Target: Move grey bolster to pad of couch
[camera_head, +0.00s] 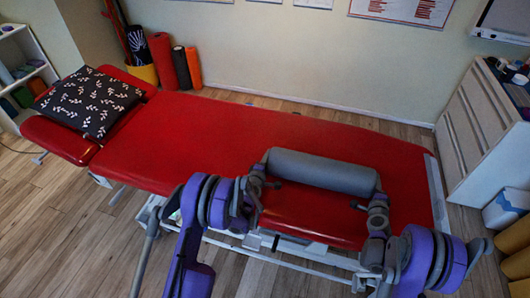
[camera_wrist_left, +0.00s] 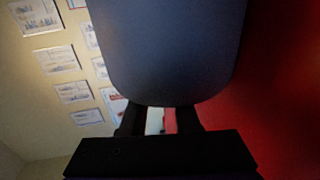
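The grey bolster (camera_head: 322,172) is a smooth cylinder lying crosswise over the right part of the couch's red pad (camera_head: 200,135). I cannot tell whether it rests on the pad or hangs just above it. My left gripper (camera_head: 268,184) is at its left end and my right gripper (camera_head: 368,205) is at its right end. In the left wrist view the bolster (camera_wrist_left: 170,50) fills the upper middle and covers the left fingertips. The left finger bases stand apart there with a gap between them. The bolster partly hides the right fingers too.
A dark patterned pillow (camera_head: 90,100) lies on the couch's headrest end. Rolled mats (camera_head: 163,60) stand by the wall behind. A white cabinet (camera_head: 482,130) stands close to the couch's right end. The middle of the pad is clear.

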